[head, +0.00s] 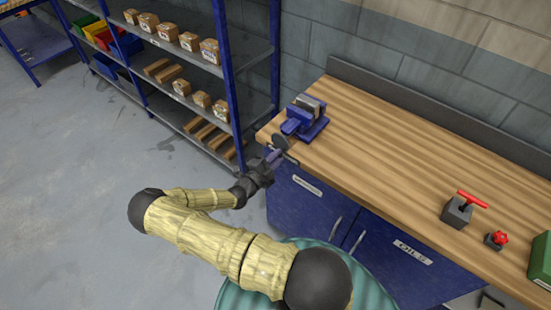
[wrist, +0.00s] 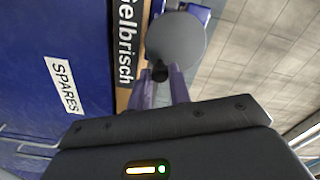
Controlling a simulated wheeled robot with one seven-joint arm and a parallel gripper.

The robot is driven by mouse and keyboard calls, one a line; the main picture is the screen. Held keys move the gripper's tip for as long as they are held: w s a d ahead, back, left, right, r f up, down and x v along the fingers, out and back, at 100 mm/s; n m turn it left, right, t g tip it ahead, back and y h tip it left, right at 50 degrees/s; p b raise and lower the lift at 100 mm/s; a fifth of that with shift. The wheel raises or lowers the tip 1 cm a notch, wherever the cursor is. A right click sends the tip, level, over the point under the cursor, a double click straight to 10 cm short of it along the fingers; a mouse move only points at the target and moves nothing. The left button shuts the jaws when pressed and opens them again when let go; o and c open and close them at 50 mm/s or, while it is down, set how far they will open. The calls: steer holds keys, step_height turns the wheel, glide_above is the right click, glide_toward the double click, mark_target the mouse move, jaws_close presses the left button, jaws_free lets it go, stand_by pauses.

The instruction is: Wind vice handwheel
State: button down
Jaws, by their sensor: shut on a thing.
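A blue vice (head: 305,120) with grey jaws stands at the left front corner of the wooden workbench (head: 400,135). Its dark round handwheel (head: 280,142) faces out past the bench edge. In the wrist view the handwheel (wrist: 176,38) is a plain grey disc with a black knob (wrist: 160,72) at its lower rim. My gripper (head: 274,156) is at the handwheel, its two purple fingers shut on the knob. The fingertips (wrist: 161,82) hide part of the knob. A bit of the blue vice (wrist: 199,12) shows behind the disc.
A blue shelf rack (head: 228,75) with boxes stands left of the bench. A blue cabinet (head: 310,205) is under the bench top; its SPARES label (wrist: 63,85) shows in the wrist view. A red-handled device (head: 458,212) and a red knob (head: 500,238) sit at the right. The bench middle is clear.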

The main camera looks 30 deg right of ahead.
steer(key=n, duration=0.1)
steer(key=r+n, duration=0.1)
steer(key=n, duration=0.1)
steer(key=shift+s, duration=0.15)
steer(key=shift+n, duration=0.3)
steer(key=shift+d+r+n, duration=0.1)
steer(key=shift+r+n, duration=0.1)
steer(key=shift+n, duration=0.55)
steer(key=shift+r+n, duration=0.2)
steer(key=shift+n, duration=0.55)
steer(key=shift+r+n, duration=0.15)
steer(key=shift+n, duration=0.45)
steer(key=c, duration=1.4)
jaws_free()
